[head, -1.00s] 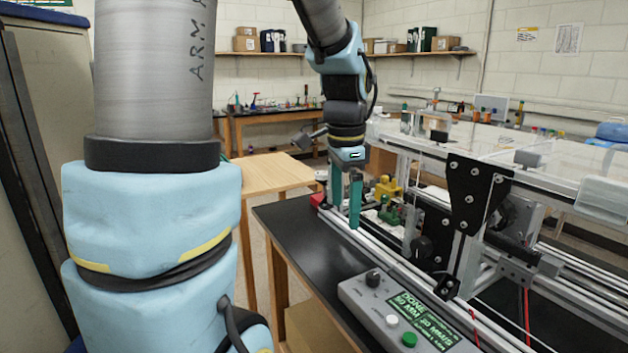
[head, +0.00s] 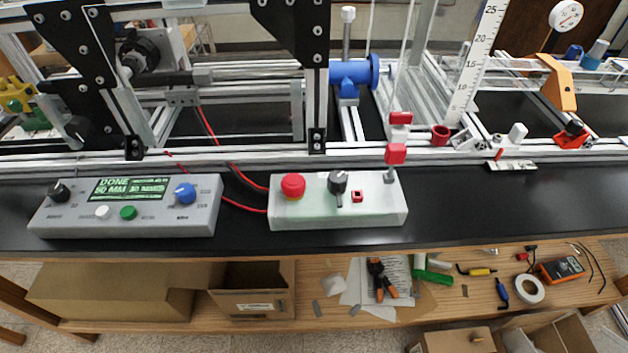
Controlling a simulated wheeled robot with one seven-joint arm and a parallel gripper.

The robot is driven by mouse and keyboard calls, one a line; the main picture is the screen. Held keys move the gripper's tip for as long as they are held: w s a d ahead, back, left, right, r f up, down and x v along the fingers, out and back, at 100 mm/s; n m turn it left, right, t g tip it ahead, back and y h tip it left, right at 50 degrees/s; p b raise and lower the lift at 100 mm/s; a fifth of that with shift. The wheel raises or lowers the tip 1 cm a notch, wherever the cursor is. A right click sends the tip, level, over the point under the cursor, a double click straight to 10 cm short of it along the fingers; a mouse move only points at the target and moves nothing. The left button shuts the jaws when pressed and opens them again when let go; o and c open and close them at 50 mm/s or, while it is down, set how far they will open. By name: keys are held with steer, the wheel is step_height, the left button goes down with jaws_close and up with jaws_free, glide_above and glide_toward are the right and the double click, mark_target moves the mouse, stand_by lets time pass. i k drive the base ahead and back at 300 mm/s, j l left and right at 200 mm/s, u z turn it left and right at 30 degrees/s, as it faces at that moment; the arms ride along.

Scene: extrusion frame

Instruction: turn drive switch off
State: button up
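A pale grey-green control box (head: 375,212) sits on the black bench top in the middle of the head view. I cannot tell from the picture which of these is the drive switch, as no label is legible. My gripper is not in this view.
A grey console (head: 200,215) with a green display reading DONE, two knobs and two buttons stands to the left. Aluminium rails (head: 250,157) and black brackets (head: 85,50) rise behind. The black bench front (head: 450,225) is clear at right. A wooden shelf (head: 455,300) below holds tools.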

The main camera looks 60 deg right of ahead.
mark_target(336, 179)
steer(key=j+z, duration=0.1)
steer(key=z, duration=0.3)
steer(key=k+z, duration=0.15)
steer(key=z, duration=0.25)
steer(key=k+j+z, duration=0.1)
steer(key=z, duration=0.3)
